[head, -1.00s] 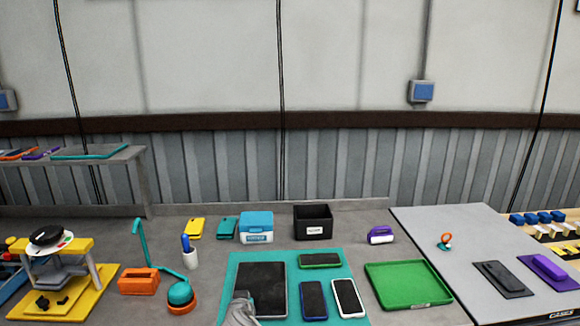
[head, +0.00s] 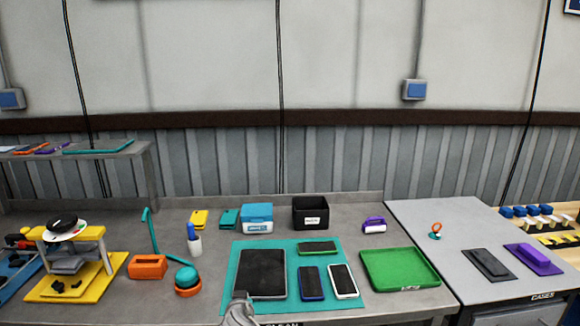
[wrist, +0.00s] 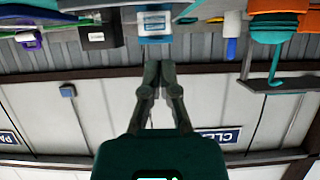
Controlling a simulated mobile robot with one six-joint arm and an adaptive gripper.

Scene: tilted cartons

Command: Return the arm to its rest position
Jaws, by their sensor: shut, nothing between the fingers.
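My gripper (wrist: 158,68) shows in the wrist view with its two fingers together and nothing between them. That view is upside down, with the wall and the bench things behind the fingers. In the head view a grey part of my arm (head: 240,308) shows at the bottom edge, in front of the lower left corner of the teal mat (head: 236,270). The fingertips cannot be made out there.
On the mat lie a dark tablet (head: 263,274) and several phones. A green tray (head: 400,268) is at right, a black bin (head: 310,212) and blue-lidded box (head: 257,216) behind. A yellow press (head: 100,270) and teal lamp (head: 187,277) stand left.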

